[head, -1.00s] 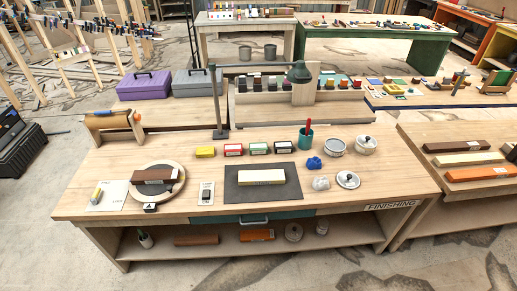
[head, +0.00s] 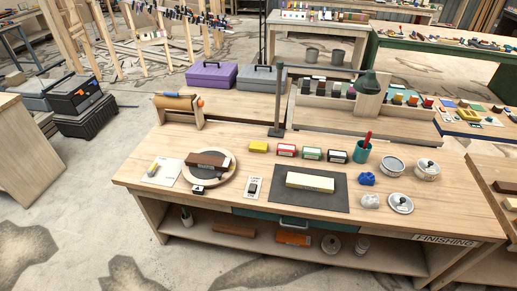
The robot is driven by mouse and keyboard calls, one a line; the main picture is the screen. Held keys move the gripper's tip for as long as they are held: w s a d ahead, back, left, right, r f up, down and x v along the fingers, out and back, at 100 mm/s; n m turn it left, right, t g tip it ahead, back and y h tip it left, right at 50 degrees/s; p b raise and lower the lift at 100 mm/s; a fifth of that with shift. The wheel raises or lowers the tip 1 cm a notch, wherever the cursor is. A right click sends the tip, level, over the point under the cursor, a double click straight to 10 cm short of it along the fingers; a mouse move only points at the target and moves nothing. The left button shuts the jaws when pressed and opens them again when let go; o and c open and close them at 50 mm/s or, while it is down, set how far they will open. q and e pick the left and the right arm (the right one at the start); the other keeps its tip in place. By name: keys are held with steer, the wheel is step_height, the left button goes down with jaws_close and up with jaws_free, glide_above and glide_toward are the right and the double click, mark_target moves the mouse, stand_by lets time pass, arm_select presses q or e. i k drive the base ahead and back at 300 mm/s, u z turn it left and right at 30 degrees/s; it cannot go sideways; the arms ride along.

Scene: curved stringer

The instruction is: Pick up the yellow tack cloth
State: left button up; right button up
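A crumpled blue cloth-like thing (head: 367,179) and a crumpled whitish one (head: 370,201) lie at the right of the bench top. Neither of my grippers shows in the head view.
Behind the row stands a dark lamp post (head: 279,105). A round board with a brown block (head: 207,160), a dark mat (head: 310,199) and a teal cup (head: 361,152) are on the bench. Open floor (head: 95,205) lies left of it.

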mark_target(256, 146)
steer(key=u, duration=0.05)
steer(key=k, duration=0.45)
steer(key=z, duration=0.55)
steer(key=i, duration=1.75)
steer(key=u, duration=0.8)
